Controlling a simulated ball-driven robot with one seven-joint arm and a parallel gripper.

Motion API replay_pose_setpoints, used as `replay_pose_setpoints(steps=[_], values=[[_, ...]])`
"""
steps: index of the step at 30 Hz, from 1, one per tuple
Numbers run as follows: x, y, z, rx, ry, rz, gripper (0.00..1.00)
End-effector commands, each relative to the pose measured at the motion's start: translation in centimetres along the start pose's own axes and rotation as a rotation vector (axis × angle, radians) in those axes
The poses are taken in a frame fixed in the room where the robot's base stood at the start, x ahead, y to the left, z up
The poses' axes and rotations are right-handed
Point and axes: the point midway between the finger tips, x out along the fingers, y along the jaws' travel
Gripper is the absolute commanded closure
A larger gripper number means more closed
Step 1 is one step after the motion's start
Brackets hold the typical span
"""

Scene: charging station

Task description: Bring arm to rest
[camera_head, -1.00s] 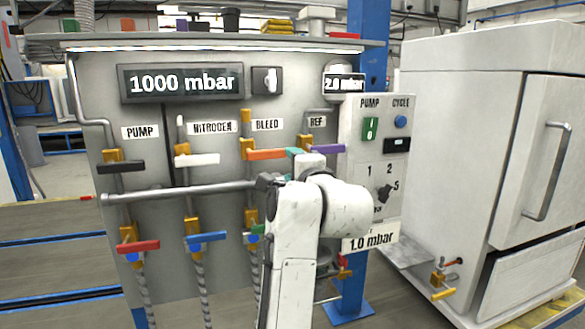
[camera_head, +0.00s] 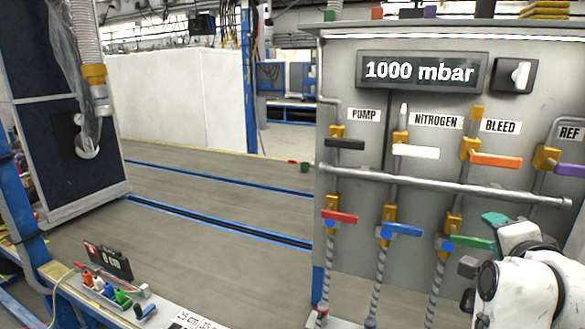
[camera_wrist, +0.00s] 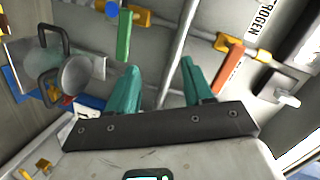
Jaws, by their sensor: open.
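My white arm stands at the lower right of the head view, in front of the valve panel (camera_head: 345,245). My gripper (camera_wrist: 160,85) shows two teal fingers in the wrist view, spread apart with nothing between them. A metal rail (camera_wrist: 176,60) shows beyond the gap between the fingers. A green valve handle (camera_wrist: 124,36) is beyond the left finger and an orange handle (camera_wrist: 228,66) beyond the right one. In the head view one teal fingertip shows near the green handle (camera_head: 474,242); I cannot tell if they touch.
The panel carries a 1000 mbar display (camera_head: 420,72), a black handle (camera_head: 345,144), a white handle (camera_head: 415,151), a red handle (camera_head: 339,216) and a blue handle (camera_head: 402,229). The metal rail crosses it. A small connector board (camera_head: 108,288) is at lower left.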

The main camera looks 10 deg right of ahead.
Motion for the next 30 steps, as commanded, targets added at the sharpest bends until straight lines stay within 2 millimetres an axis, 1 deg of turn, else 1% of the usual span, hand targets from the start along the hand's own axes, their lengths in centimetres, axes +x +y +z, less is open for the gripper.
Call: replay_pose_setpoints(steps=[1, 2, 3, 5, 6, 8, 9, 11, 12, 14, 15, 17, 18, 21, 24, 27, 30], values=[[-0.2, 2.8, 1.9, -0.116, -0.052, 0.060, 0.49], [-0.4, 4.3, 3.0, -0.181, -0.084, 0.091, 0.49], [-0.8, 6.3, 4.4, -0.269, -0.129, 0.130, 0.49], [-1.5, 9.5, 6.5, -0.397, -0.205, 0.186, 0.49], [-2.2, 11.7, 7.8, -0.481, -0.257, 0.222, 0.49], [-3.5, 15.0, 9.6, -0.602, -0.343, 0.272, 0.49], [-4.5, 17.3, 10.8, -0.683, -0.405, 0.303, 0.49], [-6.3, 20.6, 12.4, -0.797, -0.503, 0.345, 0.49], [-7.7, 22.9, 13.4, -0.869, -0.572, 0.371, 0.49], [-10.1, 26.0, 14.7, -0.972, -0.679, 0.403, 0.49], [-11.7, 28.1, 15.6, -1.036, -0.753, 0.419, 0.49], [-14.3, 30.9, 16.6, -1.123, -0.865, 0.440, 0.49], [-16.1, 32.6, 17.2, -1.174, -0.937, 0.448, 0.49], [-20.0, 35.9, 18.2, -1.272, -1.096, 0.457, 0.49], [-23.0, 38.0, 18.9, -1.334, -1.215, 0.451, 0.49], [-24.7, 39.1, 19.1, -1.365, -1.282, 0.446, 0.49], [-25.2, 39.5, 19.2, -1.376, -1.303, 0.443, 0.49]])
